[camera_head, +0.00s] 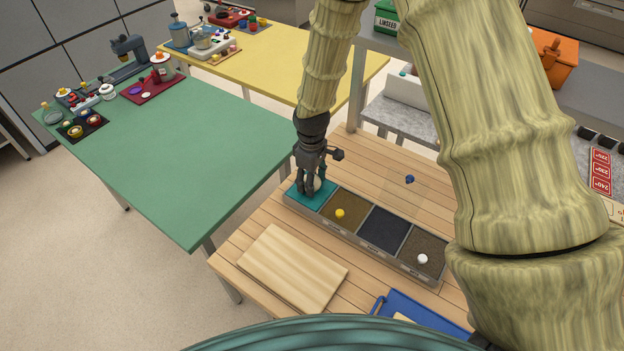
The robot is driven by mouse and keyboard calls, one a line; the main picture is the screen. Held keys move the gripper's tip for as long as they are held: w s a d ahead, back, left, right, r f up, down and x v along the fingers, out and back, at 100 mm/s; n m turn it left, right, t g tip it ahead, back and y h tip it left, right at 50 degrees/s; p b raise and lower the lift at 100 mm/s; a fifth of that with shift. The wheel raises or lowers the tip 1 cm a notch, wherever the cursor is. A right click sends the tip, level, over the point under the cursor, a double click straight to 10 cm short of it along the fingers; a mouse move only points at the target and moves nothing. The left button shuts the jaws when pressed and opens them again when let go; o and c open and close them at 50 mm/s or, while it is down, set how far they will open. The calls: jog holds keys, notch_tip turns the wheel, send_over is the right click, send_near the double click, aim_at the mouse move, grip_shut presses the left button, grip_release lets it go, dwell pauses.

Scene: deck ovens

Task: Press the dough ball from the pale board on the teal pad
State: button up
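My gripper (311,186) points down over the teal pad (297,196) at the left end of a grey tray. A pale cream dough ball (317,184) sits between its dark fingers, at or just above the pad; I cannot tell whether it touches the pad. The fingers appear closed around the ball, which they partly hide. The pale board (292,268) lies on the wooden table in front of the tray, and its top is bare.
The tray's other sections are a brown pad (347,208) with a yellow ball (340,213), a dark pad (384,230) and a brown-grey pad (427,243) with a white ball (422,259). A small blue object (409,179) lies behind. A blue item (418,309) lies at the front right.

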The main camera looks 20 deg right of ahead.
jog(key=shift+s+r, duration=0.25)
jog(key=shift+s, duration=0.35)
jog(key=shift+w+f, duration=0.4)
jog(key=shift+s+r, duration=0.1)
jog(key=shift+s, duration=0.15)
jog(key=shift+w, duration=0.15)
dwell(0.8)
jog(key=shift+r+p, duration=2.55)
jog(key=shift+r, duration=1.3)
